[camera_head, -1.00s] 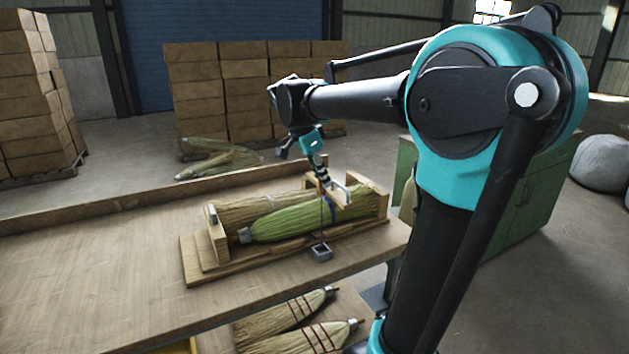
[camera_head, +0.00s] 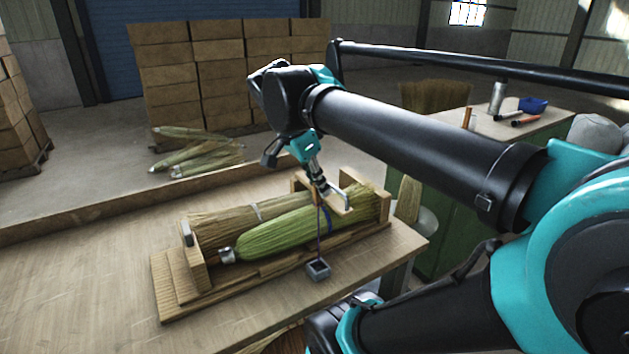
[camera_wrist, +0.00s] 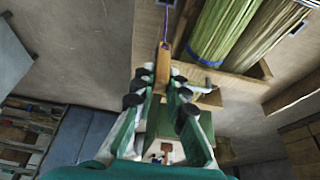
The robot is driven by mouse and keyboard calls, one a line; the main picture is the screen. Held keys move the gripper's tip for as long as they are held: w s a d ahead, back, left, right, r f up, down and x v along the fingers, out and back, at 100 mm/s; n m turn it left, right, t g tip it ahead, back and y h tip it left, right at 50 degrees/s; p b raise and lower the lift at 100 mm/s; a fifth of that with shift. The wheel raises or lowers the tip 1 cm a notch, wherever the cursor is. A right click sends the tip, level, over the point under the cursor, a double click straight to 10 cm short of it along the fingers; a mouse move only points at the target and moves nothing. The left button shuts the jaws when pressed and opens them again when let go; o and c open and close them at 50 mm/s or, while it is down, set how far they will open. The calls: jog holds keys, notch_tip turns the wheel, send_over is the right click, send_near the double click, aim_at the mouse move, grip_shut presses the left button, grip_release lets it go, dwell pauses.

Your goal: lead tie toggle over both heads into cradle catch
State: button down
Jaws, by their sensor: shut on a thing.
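The wooden cradle (camera_head: 196,262) on the bench holds two broom heads side by side, a tan one (camera_head: 215,228) and a green one (camera_head: 275,232) with a blue band. My gripper (camera_head: 320,188) is above the green head's right part. In the wrist view my gripper (camera_wrist: 160,88) is shut on a brown wooden toggle (camera_wrist: 163,60). A purple tie (camera_head: 318,225) runs from the toggle down to a small grey metal box (camera_head: 318,269) at the cradle's near side. A pale metal bracket (camera_head: 341,197), perhaps the catch, is just right of my gripper; contact is unclear.
The bench top (camera_head: 80,290) is clear left of the cradle. A raised wooden edge (camera_head: 110,208) runs behind it. A green cabinet (camera_head: 450,235) with tools on top stands at right. More brooms (camera_head: 200,152) and stacked boxes (camera_head: 200,75) are behind.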

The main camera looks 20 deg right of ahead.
jog(key=shift+w+a, duration=1.4)
jog(key=shift+w, duration=4)
jog(key=shift+w+a, duration=1.45)
jog(key=shift+w, duration=3.9)
jog(key=shift+w+a, duration=1.4)
jog(key=shift+w, duration=4)
jog(key=shift+s+f, duration=0.1)
jog(key=shift+f, duration=10.5)
